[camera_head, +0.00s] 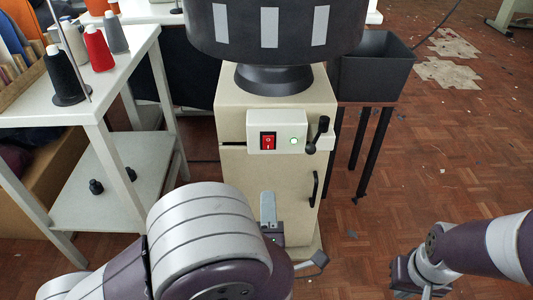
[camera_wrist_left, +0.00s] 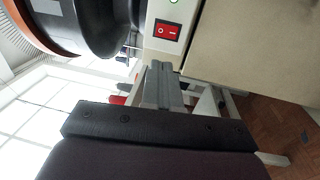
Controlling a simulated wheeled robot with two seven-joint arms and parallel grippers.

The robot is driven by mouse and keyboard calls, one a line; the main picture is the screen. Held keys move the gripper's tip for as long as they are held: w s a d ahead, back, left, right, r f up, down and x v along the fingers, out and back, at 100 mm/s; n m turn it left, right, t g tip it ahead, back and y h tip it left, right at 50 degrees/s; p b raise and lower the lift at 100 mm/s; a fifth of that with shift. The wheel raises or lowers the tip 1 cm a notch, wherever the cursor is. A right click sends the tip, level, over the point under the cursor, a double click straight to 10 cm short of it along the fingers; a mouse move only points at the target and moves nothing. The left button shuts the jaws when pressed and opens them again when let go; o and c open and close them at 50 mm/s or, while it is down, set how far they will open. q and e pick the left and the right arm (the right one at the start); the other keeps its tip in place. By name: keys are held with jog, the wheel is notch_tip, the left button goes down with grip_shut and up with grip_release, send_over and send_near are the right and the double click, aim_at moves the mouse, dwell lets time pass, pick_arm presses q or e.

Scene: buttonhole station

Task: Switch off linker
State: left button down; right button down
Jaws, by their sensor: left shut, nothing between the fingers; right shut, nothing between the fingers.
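The linker is a beige cabinet (camera_head: 262,185) with a dark drum (camera_head: 285,60) on top. Its front panel (camera_head: 283,145) carries a red rocker switch (camera_head: 267,141), a green lamp (camera_head: 293,141) that looks lit, and a black lever (camera_head: 318,135). The red switch also shows in the left wrist view (camera_wrist_left: 167,31), with white marks. My left gripper (camera_head: 268,207) is shut and empty, below the switch in the head view. Its grey fingers (camera_wrist_left: 162,84) point toward the panel, apart from the switch. My right gripper (camera_head: 410,280) is shut at the lower right, away from the linker.
A white shelf table (camera_head: 110,62) with thread cones (camera_head: 98,48) stands left of the linker. A black bin (camera_head: 372,68) on dark legs stands to the right. A black door handle (camera_head: 314,188) juts from the cabinet. The wooden floor (camera_head: 430,170) at right is mostly clear.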

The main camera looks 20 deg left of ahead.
aim_at(267, 140)
pick_arm(q)
jog(key=shift+w, duration=0.15)
jog(key=b+x, duration=0.3)
jog(key=x, duration=1)
jog(key=shift+f+b, duration=0.1)
jog(key=shift+b, duration=0.25)
jog(key=shift+w+a, duration=0.15)
jog(key=shift+w, duration=0.25)
